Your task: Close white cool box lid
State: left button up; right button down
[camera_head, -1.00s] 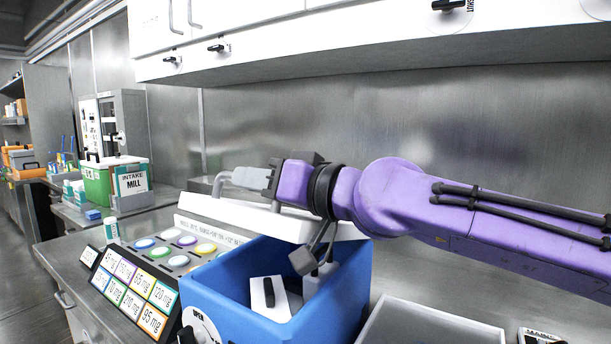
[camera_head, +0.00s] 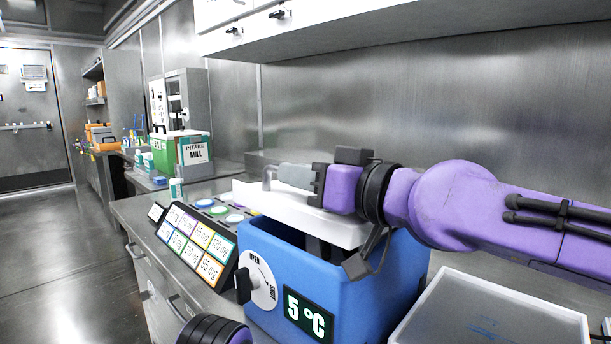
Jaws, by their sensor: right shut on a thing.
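The cool box (camera_head: 345,290) is blue, with a "5 °C" label and a round OPEN/SHUT dial (camera_head: 262,283) on its front. Its white lid (camera_head: 290,212) is tilted over the box, lower than upright, with a dark gap into the box beneath its front edge. My right gripper (camera_head: 285,177) reaches in from the right above the lid and is shut on the lid's grey handle (camera_head: 268,174). The wrist hides part of the lid. My left gripper is out of view; a purple and black part of mine shows at the bottom edge.
A sloped rack of dose labels (camera_head: 195,243) stands left of the box, close beside it. A shallow grey tray (camera_head: 490,312) lies to the right. A green box (camera_head: 165,152) and an intake mill sign (camera_head: 195,153) stand farther back. Open floor is at left.

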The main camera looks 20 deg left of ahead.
jog(key=c, duration=1.2)
grip_release()
jog(key=shift+s+r, duration=0.1)
jog(key=shift+r, duration=0.05)
jog(key=shift+o, duration=0.4)
jog(key=shift+s+d, duration=0.1)
jog(key=shift+d, duration=0.15)
jog(key=v, duration=1)
jog(key=shift+s+d, duration=0.15)
jog(key=shift+s, duration=0.05)
